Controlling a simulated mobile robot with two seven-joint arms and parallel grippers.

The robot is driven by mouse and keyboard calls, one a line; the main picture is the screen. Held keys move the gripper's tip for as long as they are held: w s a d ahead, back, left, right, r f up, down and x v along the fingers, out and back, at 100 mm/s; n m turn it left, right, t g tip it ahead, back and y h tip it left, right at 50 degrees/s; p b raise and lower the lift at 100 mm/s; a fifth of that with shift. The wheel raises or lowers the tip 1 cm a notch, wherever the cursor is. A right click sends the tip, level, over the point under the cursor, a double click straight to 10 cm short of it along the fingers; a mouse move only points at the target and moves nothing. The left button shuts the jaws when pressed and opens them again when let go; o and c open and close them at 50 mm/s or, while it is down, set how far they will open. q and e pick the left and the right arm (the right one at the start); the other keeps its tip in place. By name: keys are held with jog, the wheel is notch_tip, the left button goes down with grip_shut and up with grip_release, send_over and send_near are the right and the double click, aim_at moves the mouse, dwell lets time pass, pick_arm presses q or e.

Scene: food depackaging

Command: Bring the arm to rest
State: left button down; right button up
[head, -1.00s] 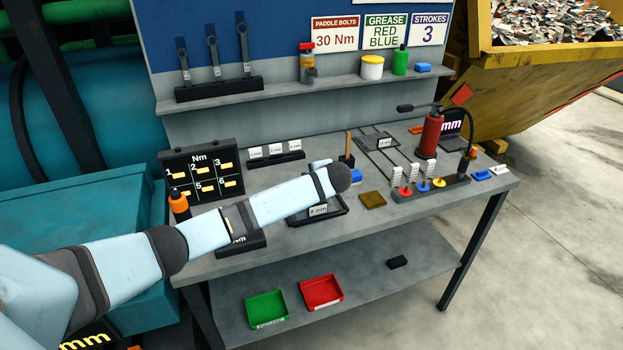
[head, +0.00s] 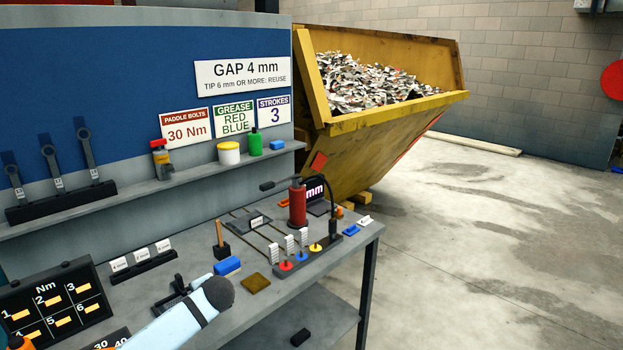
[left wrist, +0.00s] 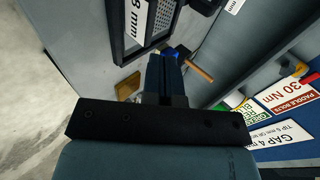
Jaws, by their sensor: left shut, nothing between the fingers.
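My left arm (head: 180,322) reaches in from the bottom of the head view, above the front of the grey workbench (head: 262,312). Its dark rounded joint (head: 218,292) hides what is behind it, and I cannot make out the gripper there. In the left wrist view my left gripper (left wrist: 166,60) is shut and empty, with its dark fingers together over the bench. A dark tray with an 8 mm label (left wrist: 136,22) lies beyond the fingertips to the upper left. My right gripper is in neither view.
A brown pad (head: 254,283), a blue block (head: 227,266), a wooden-handled tool (head: 220,238) and a red cylinder (head: 297,204) stand on the bench. A torque display (head: 55,302) is at left. A yellow skip (head: 370,150) stands behind.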

pick_arm(q)
jog(key=s+d+f+h, duration=0.7)
jog(key=s+d+f, duration=0.5)
jog(key=s+f, duration=0.45)
jog(key=s+n+t+h, duration=0.2)
jog(key=s+n, duration=0.3)
jog(key=s, duration=1.7)
jog(key=shift+s+d+r+t+h, duration=0.15)
jog(key=shift+r+t+h, duration=0.25)
jog(key=shift+t, duration=0.5)
